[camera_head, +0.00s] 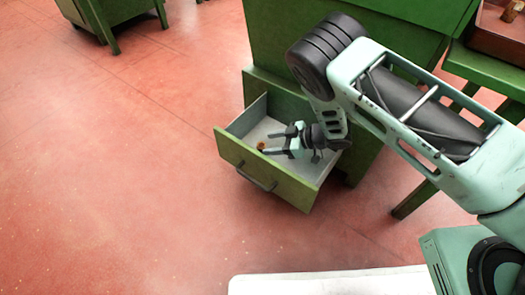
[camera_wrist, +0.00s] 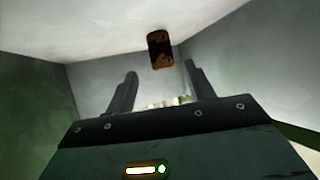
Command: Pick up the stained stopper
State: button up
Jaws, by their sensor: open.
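The stained stopper (camera_wrist: 160,48), brown with dark blotches, is in the open drawer. In the wrist view it shows ahead of my gripper (camera_wrist: 160,82), beyond and roughly between the two fingertips. In the head view the stopper (camera_head: 261,146) is a small brown spot near the drawer's front panel. My gripper (camera_head: 268,143) reaches into the drawer from the right with its fingers apart, close to the stopper. Nothing is between the fingers. I cannot tell whether a fingertip touches the stopper.
The green drawer (camera_head: 263,176) is pulled out of a green cabinet (camera_head: 262,88), and its light grey walls surround my gripper. A green table with a brown tray (camera_head: 497,35) stands at the upper right. A white surface (camera_head: 330,284) lies at the bottom.

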aim_at(262, 145)
jog(key=b+x, duration=0.2)
jog(key=x, duration=0.1)
jog(key=b+x, duration=0.2)
jog(key=shift+s+a+f, duration=0.1)
jog(key=shift+a, duration=0.55)
jog(key=c, duration=1)
